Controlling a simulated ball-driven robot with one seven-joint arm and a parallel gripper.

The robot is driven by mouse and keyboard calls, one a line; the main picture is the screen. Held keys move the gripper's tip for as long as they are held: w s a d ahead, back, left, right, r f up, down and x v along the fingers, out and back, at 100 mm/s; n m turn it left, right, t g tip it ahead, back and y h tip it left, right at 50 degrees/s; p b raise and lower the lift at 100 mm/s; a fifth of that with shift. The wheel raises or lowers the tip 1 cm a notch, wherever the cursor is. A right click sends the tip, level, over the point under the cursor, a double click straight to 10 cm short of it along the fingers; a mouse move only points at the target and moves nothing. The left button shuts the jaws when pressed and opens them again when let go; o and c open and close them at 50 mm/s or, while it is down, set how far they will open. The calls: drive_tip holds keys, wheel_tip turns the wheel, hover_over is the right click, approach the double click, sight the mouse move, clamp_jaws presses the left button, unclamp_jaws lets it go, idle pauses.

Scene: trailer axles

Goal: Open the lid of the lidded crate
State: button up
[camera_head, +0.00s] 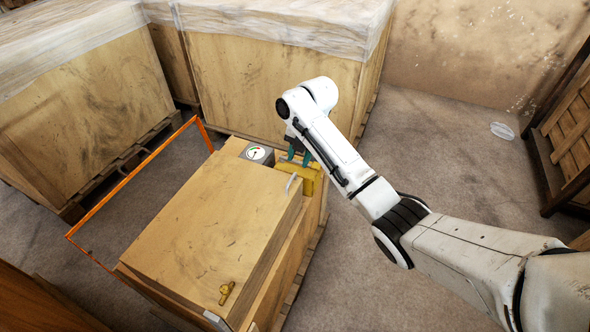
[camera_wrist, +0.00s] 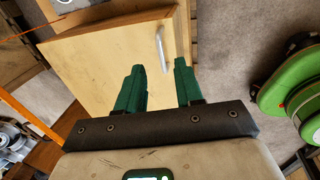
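The lidded crate (camera_head: 285,265) is a pale wooden box in the middle of the head view. Its flat wooden lid (camera_head: 205,225) lies down over it and also fills much of the wrist view (camera_wrist: 95,75). A small metal bar handle (camera_head: 291,183) sits near the lid's right edge. In the wrist view the handle (camera_wrist: 160,48) shows beyond the fingertips, roughly between them. My gripper (camera_head: 297,157) has green fingers and is above the crate's far right corner. In the wrist view my gripper (camera_wrist: 158,67) is open, with nothing between the fingers.
A gauge box (camera_head: 257,154) and a yellow block (camera_head: 300,171) are at the crate's far end. A brass fitting (camera_head: 226,292) is on the near end. Large wrapped crates (camera_head: 265,85) stand behind.

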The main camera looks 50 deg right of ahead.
sight(294, 176)
drive_tip(key=f, duration=0.4)
drive_tip(key=w+f, duration=0.1)
drive_tip(key=f, duration=0.1)
drive_tip(key=shift+w+a+f, duration=0.1)
drive_tip(key=shift+a+f, duration=0.2)
drive_tip(key=shift+f, duration=0.05)
drive_tip(key=shift+c, duration=0.3)
clamp_jaws()
idle(0.8)
